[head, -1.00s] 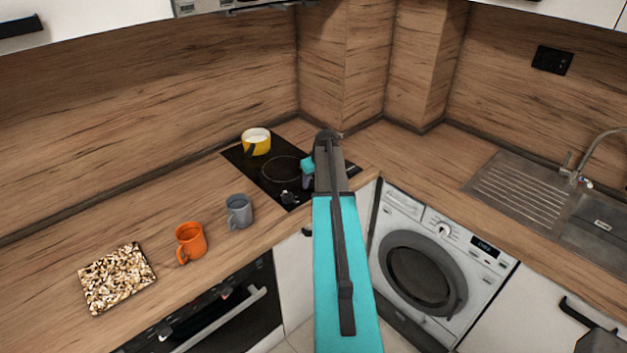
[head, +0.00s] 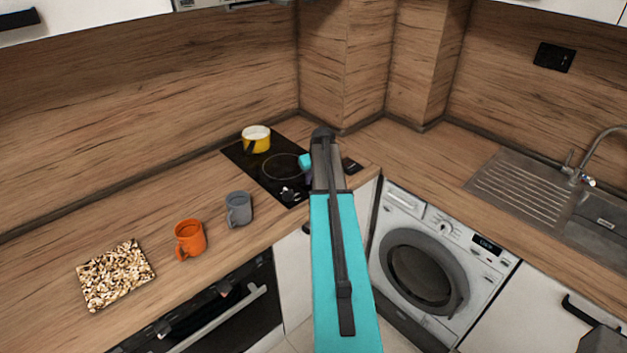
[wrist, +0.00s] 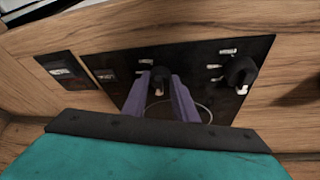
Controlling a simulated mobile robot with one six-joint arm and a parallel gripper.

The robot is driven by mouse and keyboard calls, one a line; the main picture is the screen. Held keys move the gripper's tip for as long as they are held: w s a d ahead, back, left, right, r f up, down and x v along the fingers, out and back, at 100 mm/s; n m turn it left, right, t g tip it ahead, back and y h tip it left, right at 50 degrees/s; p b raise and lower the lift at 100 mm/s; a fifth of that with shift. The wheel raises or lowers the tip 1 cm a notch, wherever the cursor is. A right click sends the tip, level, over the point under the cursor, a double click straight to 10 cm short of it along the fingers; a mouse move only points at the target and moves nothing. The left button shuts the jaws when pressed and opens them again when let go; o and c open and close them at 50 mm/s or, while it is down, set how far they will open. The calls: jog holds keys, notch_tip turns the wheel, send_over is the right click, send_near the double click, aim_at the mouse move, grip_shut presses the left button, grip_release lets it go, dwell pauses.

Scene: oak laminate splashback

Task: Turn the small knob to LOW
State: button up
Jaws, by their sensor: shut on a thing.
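The small knob (wrist: 160,76) is dark and sits on the black hob panel (wrist: 115,57) in the wrist view. My gripper (wrist: 162,82) has its two purple fingers on either side of this knob, shut on it. A pale mark shows at the knob's near end. Small white labels lie around it, too blurred to read. A larger black knob (wrist: 241,72) stands to the right with its own labels. In the head view my arm hides the small knob; the larger knob (head: 289,194) shows at the hob's front edge.
A yellow pot (head: 256,139) stands at the back of the hob. A grey mug (head: 238,209), an orange mug (head: 189,240) and a speckled board (head: 115,275) are on the counter to the left. A small black plate (wrist: 67,70) lies beside the hob.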

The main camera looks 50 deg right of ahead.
jog(key=m+b, duration=0.1)
jog(key=m, duration=0.1)
jog(key=m+g+h+b, duration=0.1)
jog(key=m+b, duration=0.1)
jog(key=shift+w+a+f, duration=0.15)
jog(key=shift+w, duration=0.05)
jog(key=shift+w+a+m+g+h+b, duration=0.1)
jog(key=shift+m+g+h+b, duration=0.25)
jog(key=shift+m+b, duration=0.55)
jog(key=shift+w+m+g+h+b, duration=0.1)
jog(key=shift+m+g+h+b, duration=0.35)
jog(key=shift+m, duration=0.75)
jog(key=shift+s, duration=0.1)
jog(key=o, duration=1)
jog(key=shift+o, duration=0.2)
jog(key=shift+r, duration=0.25)
jog(key=b+v, duration=0.4)
jog(key=v, duration=0.9)
jog(key=shift+r, duration=0.4)
jog(key=shift+s, duration=0.15)
